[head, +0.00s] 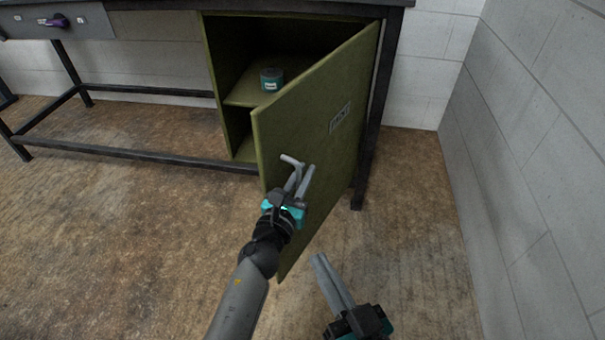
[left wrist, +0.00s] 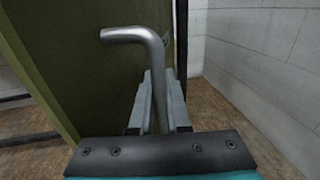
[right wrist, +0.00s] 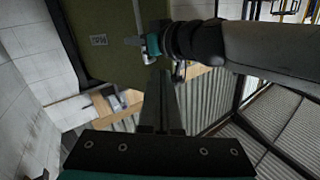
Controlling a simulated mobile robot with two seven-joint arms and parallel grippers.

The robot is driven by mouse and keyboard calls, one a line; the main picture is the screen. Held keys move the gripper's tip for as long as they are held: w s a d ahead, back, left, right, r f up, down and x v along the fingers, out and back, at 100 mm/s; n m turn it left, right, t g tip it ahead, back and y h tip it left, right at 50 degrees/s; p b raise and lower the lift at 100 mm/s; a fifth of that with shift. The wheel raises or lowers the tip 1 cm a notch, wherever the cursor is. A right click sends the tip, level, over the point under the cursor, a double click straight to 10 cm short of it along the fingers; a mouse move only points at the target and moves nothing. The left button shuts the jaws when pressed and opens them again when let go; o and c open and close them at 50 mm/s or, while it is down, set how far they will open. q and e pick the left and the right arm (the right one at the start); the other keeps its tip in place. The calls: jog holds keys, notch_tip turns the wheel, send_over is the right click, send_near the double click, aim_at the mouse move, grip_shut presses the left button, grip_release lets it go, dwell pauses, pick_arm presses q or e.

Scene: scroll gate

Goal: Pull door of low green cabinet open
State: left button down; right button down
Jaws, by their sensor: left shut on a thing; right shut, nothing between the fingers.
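The low green cabinet (head: 221,75) stands under the workbench, and its green door (head: 318,125) is swung well open toward me, hinged at the right. The door also shows in the left wrist view (left wrist: 95,75). A bent grey metal handle (head: 291,161) sits on the door's outer face. My left gripper (head: 304,176) is shut on the handle; in the left wrist view the handle (left wrist: 155,62) stands between the fingers. My right gripper (head: 318,262) is shut and empty, low in front of the door and apart from it.
Inside the cabinet a teal can (head: 271,79) stands on a shelf (head: 240,96). The bench's dark legs and rails (head: 130,152) run to the left. A white block wall (head: 535,150) bounds the right side. The brown floor (head: 120,240) is clear at left.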

pick_arm(q)
jog(key=c, duration=1.2)
grip_release()
pick_arm(e)
jog(key=shift+f, duration=0.1)
pick_arm(q)
jog(key=shift+o, duration=0.2)
jog(key=v, duration=1.5)
jog(key=shift+p, duration=0.4)
pick_arm(e)
jog(key=shift+w+d+f+g, duration=0.3)
jog(key=shift+w+f+g, duration=0.1)
jog(key=shift+g, duration=0.2)
pick_arm(q)
jog(key=shift+s+a, duration=0.1)
